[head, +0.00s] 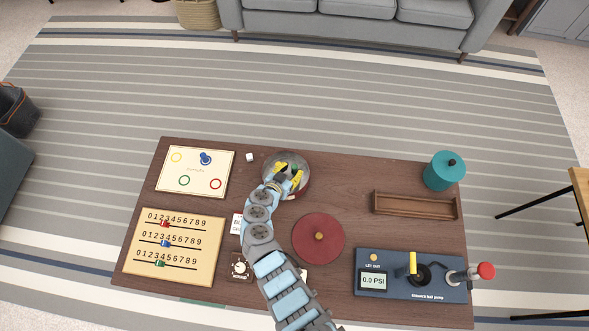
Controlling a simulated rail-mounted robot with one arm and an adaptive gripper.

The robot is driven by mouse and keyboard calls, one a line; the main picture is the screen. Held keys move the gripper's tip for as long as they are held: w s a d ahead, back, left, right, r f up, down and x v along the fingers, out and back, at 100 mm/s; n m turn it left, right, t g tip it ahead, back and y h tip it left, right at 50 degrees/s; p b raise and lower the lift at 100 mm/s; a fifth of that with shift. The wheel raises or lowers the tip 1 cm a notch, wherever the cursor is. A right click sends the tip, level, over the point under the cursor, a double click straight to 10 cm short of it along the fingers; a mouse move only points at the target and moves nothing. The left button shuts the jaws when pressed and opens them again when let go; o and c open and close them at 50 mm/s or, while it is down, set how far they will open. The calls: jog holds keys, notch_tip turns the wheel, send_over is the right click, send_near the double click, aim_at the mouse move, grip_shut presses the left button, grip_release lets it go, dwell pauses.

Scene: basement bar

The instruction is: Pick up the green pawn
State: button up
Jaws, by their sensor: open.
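My gripper (290,172) is open above a round grey metal bowl (305,184) at the back middle of the table. Its yellow fingertips reach over the bowl. A small dark green shape (291,166) shows beside the fingertips inside the bowl; it may be the green pawn, but it is too small and too covered to be sure. A cream board (220,175) at the back left has yellow, green and red rings. A blue pawn (205,158) stands on it; the green ring (184,180) is empty.
A number board (190,279) with sliders lies front left. A dark red disc (333,226), a wooden tray (415,213), a teal canister (443,172) and a blue pump unit (400,291) stand to the right. A small white cube (249,157) lies left of the bowl.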

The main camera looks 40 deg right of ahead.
jog(key=shift+x, duration=1.05)
jog(key=shift+d+f, duration=0.1)
jog(key=shift+d, duration=0.2)
jog(key=c, duration=0.6)
